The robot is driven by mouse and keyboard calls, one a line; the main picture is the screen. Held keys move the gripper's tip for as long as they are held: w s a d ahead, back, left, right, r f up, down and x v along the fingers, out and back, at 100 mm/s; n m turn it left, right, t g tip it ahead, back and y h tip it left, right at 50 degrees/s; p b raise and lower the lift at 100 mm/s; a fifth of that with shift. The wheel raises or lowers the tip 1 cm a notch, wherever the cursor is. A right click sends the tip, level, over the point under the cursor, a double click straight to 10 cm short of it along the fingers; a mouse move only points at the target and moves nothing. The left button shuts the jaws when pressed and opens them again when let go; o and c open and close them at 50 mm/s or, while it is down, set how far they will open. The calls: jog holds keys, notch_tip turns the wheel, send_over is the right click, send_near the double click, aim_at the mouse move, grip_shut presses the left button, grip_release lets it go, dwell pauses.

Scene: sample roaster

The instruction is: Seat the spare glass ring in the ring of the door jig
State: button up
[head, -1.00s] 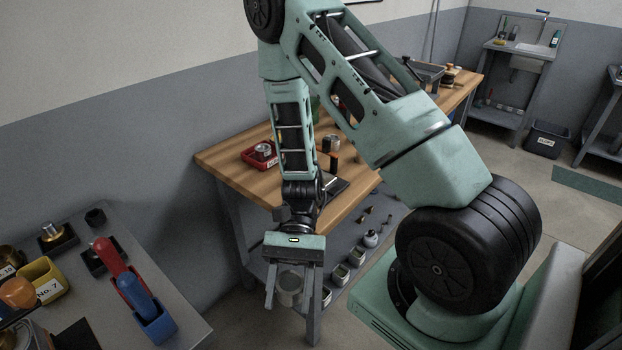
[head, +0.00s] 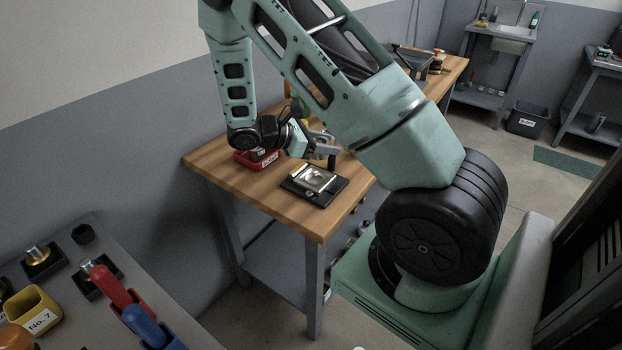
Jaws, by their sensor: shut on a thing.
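The ring of the jig cannot be made out clearly. My gripper is apart from the plate.
A red labelled tray (head: 243,160) sits on the bench, left of my gripper, partly behind my wrist. A grey table (head: 75,295) holds handled tools at lower left.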

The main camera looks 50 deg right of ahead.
jog(key=shift+w+d+n, duration=0.15)
jog(key=shift+w+n, duration=0.15)
jog(key=shift+w, duration=0.1)
send_over(321, 180)
notch_tip(321, 180, down, 6)
jog(key=shift+r+p, duration=0.2)
jog(key=shift+p, duration=0.15)
notch_tip(321, 180, down, 3)
jog(key=shift+s+f, duration=0.1)
jog(key=shift+f, duration=0.05)
jog(key=shift+c, duration=0.9)
jog(key=shift+f+t, duration=0.3)
jog(key=shift+f, duration=0.05)
grip_shut()
jog(key=o, duration=1.2)
grip_release()
jog(key=shift+f, duration=0.1)
